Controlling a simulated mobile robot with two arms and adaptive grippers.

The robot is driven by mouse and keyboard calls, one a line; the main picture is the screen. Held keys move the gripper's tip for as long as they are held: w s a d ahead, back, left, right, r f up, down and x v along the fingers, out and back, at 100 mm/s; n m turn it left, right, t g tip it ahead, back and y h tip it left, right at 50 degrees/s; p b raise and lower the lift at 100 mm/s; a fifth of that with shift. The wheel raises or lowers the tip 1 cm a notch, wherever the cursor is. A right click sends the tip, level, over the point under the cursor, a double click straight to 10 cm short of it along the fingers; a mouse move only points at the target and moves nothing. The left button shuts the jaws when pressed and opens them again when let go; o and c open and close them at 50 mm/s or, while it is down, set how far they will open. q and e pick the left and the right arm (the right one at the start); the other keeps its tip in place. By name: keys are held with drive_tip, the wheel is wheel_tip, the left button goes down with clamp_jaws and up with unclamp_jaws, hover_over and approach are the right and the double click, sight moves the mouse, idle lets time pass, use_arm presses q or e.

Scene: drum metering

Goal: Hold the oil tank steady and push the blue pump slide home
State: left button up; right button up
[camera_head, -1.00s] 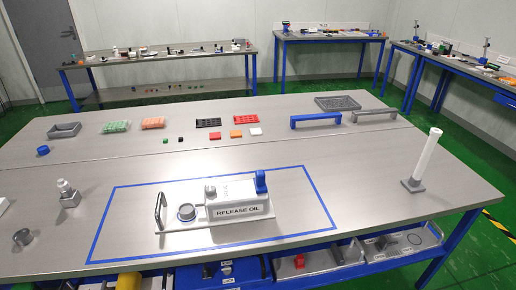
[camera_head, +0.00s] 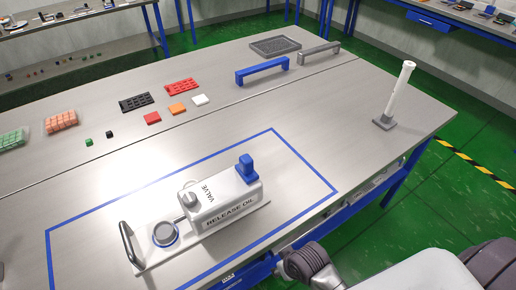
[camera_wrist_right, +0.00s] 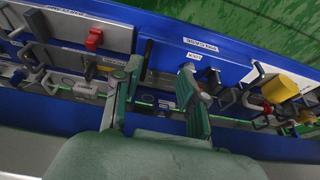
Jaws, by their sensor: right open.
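The oil tank (camera_head: 222,201) is a white box lettered RELEASE OIL and VALVE, standing on a light base plate inside a blue taped rectangle. The blue pump slide (camera_head: 247,169) stands up at the tank's far right end. A grey round cap (camera_head: 165,234) and a black handle (camera_head: 129,243) are at the plate's left end. My right gripper (camera_wrist_right: 158,85) is open and empty in the right wrist view, over the drawers below the tabletop. My right arm shows at the lower right of the head view. My left gripper is in neither current view.
Blue (camera_head: 262,70) and grey (camera_head: 319,53) bar handles, a dark tray (camera_head: 275,45), colored blocks and a white upright post (camera_head: 400,90) stand farther back or right. The tabletop around the tank is clear. Drawers with tools (camera_wrist_right: 200,50) sit under the front edge.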

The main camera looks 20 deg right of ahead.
wheel_tip(320, 180, up, 11)
drive_tip(key=a, duration=0.2)
drive_tip(key=w+a+r, duration=0.1)
drive_tip(key=w+r, duration=0.1)
drive_tip(key=w+a+r+n+t+y, duration=0.1)
drive_tip(key=w+a+r, duration=0.1)
drive_tip(key=w, duration=0.1)
drive_tip(key=w+a+r+t+y, duration=0.1)
drive_tip(key=w+r, duration=0.1)
drive_tip(key=shift+w+a+r+n+b, duration=0.1)
drive_tip(key=shift+w+a+n+b, duration=0.05)
drive_tip(key=shift+n+b, duration=0.15)
use_arm(q)
drive_tip(key=shift+w+a+f, duration=0.4)
drive_tip(key=shift+a+f, duration=0.05)
drive_tip(key=shift+a, duration=0.05)
use_arm(e)
drive_tip(key=w+a+r+n, duration=0.1)
drive_tip(key=w+a+r, duration=0.1)
drive_tip(key=w+r, duration=0.7)
use_arm(q)
drive_tip(key=shift+c, duration=1.4)
use_arm(e)
drive_tip(key=d+r+m+h, duration=0.1)
drive_tip(key=d+r+m, duration=0.1)
drive_tip(key=d+r, duration=0.4)
wheel_tip(320, 180, up, 2)
drive_tip(key=shift+d+r+h, duration=0.1)
drive_tip(key=shift+d+h, duration=0.3)
